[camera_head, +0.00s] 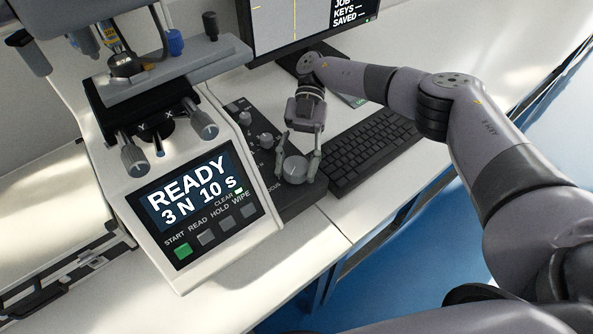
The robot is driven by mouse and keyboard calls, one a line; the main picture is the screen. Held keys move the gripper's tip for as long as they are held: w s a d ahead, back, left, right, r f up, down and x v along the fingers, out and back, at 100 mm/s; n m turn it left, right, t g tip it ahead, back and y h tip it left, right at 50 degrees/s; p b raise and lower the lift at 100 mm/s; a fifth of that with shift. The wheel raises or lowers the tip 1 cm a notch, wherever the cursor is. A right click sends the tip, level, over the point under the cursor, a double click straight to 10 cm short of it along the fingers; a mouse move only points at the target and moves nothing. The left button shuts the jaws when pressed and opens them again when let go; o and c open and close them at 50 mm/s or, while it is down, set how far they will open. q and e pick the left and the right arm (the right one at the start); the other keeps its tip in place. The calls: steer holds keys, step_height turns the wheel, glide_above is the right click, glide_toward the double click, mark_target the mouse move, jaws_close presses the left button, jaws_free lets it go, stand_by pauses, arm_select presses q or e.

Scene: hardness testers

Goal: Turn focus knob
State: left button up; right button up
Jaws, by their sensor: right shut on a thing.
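The focus knob (295,169) is a grey round dial on a dark control panel (290,203), with the lettering "FOCUS" partly visible beside it. My right gripper (298,163) reaches down from above, its two fingers on either side of the knob, shut on it. The hardness tester (232,258) stands left of the panel. Its screen (193,194) reads "READY 3 N 10 s". My left gripper is not in view.
A black keyboard (372,146) lies just right of the panel. A monitor (290,22) stands behind. Smaller knobs (245,118) sit farther back on the panel. The tester's stage (165,75) and its two grey knobs (203,124) rise at left. White bench (305,246) shows in front.

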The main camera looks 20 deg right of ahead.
mark_target(296, 165)
steer(key=shift+n+g+h, duration=0.3)
steer(key=shift+n+h, duration=0.2)
steer(key=shift+b, duration=0.35)
steer(key=o, duration=1.2)
step_height(296, 165, up, 10)
